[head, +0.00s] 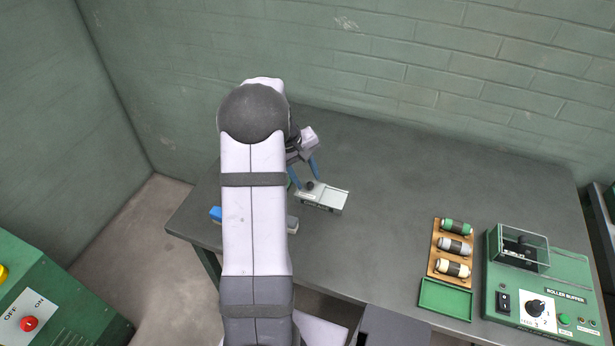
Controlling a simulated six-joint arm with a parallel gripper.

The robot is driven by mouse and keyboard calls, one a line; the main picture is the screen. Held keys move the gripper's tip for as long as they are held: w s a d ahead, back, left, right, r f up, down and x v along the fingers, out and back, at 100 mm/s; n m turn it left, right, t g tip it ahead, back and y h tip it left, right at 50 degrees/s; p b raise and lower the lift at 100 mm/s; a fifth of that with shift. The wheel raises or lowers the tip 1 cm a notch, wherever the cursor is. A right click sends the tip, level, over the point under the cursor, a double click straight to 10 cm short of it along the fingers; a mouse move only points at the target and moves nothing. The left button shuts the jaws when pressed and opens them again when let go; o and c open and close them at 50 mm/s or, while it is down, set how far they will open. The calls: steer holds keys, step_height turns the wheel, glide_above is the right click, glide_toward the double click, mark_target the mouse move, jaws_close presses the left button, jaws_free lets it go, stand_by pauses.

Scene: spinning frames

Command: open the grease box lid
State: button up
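A small silver-grey metal box (329,199), which I take to be the grease box, sits on the dark table right of my arm. Its pale flat top looks like a shut lid, with a dark round knob (309,186) near the left end. My gripper (306,179) is at that end of the box, its two blue fingers apart. The fingertips are near the knob, one on either side in this view. I cannot tell whether they touch it. My arm hides part of the table left of the box.
A blue object (215,213) is partly hidden behind my arm. At right, a wooden rack (435,262) holds three rollers beside a green tray (445,298) and a green roller buffer machine (545,285). The table (400,180) is clear between box and rack. A brick wall stands behind.

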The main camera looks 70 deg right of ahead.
steer(key=shift+x, duration=1)
jaws_close()
steer(key=s, duration=0.7)
steer(key=shift+s, duration=0.1)
jaws_free()
